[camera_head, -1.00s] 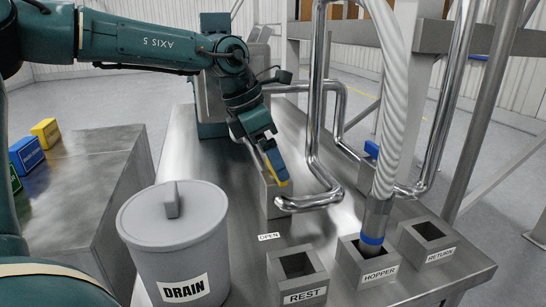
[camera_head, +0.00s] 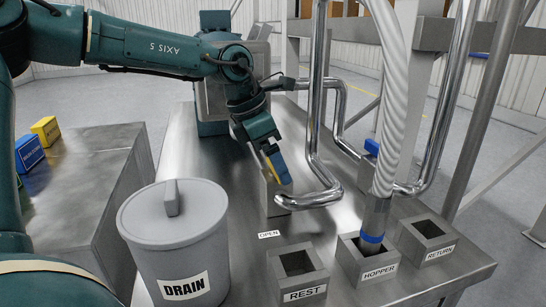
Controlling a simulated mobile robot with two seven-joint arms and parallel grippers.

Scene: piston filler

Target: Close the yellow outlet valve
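The yellow outlet valve handle (camera_head: 272,171) shows as a thin yellow strip above a grey metal block at the left end of the chrome outlet pipe (camera_head: 312,199). My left gripper (camera_head: 277,164) reaches down from the back left, its blue finger at the handle and covering much of it. Whether the fingers are closed on the handle or only touch it, I cannot tell. An "OPEN" label (camera_head: 269,234) lies on the steel table in front of the block. My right gripper is not in view.
A lidded DRAIN bucket (camera_head: 178,243) stands front left. Square REST (camera_head: 297,272), HOPPER (camera_head: 351,263) and RETURN (camera_head: 428,236) sockets stand at the front. A ribbed hose (camera_head: 389,120) ends in HOPPER. Chrome pipes rise close right of my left gripper. A blue handle (camera_head: 371,147) is farther right.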

